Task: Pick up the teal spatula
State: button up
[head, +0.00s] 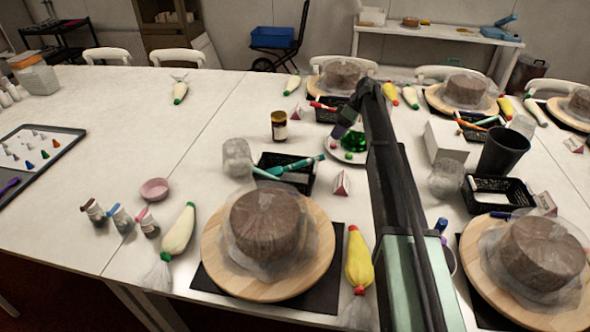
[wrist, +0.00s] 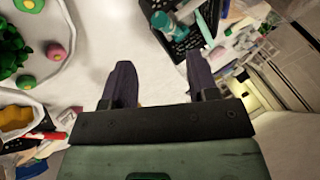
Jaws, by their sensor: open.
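The teal spatula (head: 300,164) lies across a black wire basket (head: 266,161) behind the nearest cake, its end sticking out over the rim. In the wrist view a teal piece (wrist: 162,23), which looks like its end, shows at the rim of a black basket (wrist: 182,32). My gripper (wrist: 158,72) is open and empty, with bare white table showing between its two dark fingers. In the head view my gripper (head: 342,124) hangs above and to the right of the basket, apart from the spatula. Part of the spatula is hidden in the basket.
A brown cake (head: 265,222) on a wooden turntable (head: 220,262) stands in front of the basket. A plate with green and pink decorations (head: 354,142) is near my gripper. A brown jar (head: 279,126) and a pink-white carton (head: 341,184) stand near the basket.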

jog(key=b+x, duration=0.6)
jog(key=x, duration=0.3)
jog(key=shift+s+a+f+b, duration=0.15)
jog(key=shift+s+f+b, duration=0.05)
jog(key=shift+f+b, duration=0.15)
jog(key=shift+r, duration=0.2)
grip_shut()
